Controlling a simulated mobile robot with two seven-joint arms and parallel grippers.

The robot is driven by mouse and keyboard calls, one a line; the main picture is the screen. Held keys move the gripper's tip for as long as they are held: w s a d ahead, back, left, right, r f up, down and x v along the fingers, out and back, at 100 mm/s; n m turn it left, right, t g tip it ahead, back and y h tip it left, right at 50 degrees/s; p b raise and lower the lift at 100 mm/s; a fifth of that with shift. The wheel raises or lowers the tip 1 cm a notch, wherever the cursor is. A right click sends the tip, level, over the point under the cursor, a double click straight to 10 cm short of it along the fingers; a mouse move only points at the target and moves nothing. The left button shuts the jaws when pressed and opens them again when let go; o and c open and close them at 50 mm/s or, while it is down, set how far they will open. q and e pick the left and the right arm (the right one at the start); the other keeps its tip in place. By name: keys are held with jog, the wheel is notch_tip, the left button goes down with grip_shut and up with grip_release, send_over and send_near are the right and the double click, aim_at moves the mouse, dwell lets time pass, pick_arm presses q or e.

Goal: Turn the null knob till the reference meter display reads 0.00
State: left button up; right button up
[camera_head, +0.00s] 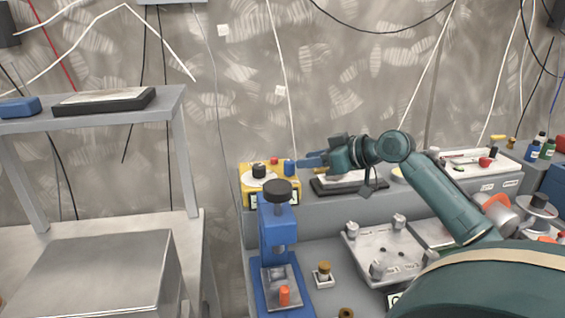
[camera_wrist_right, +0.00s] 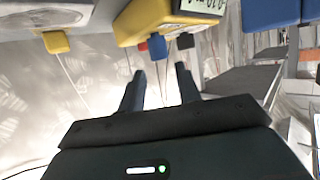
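I cannot tell which is the null knob. My right gripper (camera_head: 303,163) points left, close to the blue knob. In the right wrist view the right gripper (camera_wrist_right: 158,78) is open and empty, and the blue knob (camera_wrist_right: 157,46) lies ahead, between the fingertips' directions. The box's display (camera_wrist_right: 203,5) is upside down and cut off; its full reading is unclear.
A blue press (camera_head: 275,238) with a black top stands before the box, partly hiding it. A dark-framed plate (camera_head: 348,184) lies below my right wrist. A fixture plate (camera_head: 385,255) is on the bench front. A grey table (camera_head: 100,262) stands at left.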

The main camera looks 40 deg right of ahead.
aim_at(291, 162)
pick_arm(q)
jog(key=shift+a+r+p, duration=0.1)
jog(key=shift+r+p, duration=0.2)
jog(key=shift+p, duration=0.15)
pick_arm(e)
jog(key=x, duration=0.8)
jog(key=shift+w+f, duration=0.1)
jog(key=shift+w, duration=0.15)
jog(key=shift+c, duration=0.4)
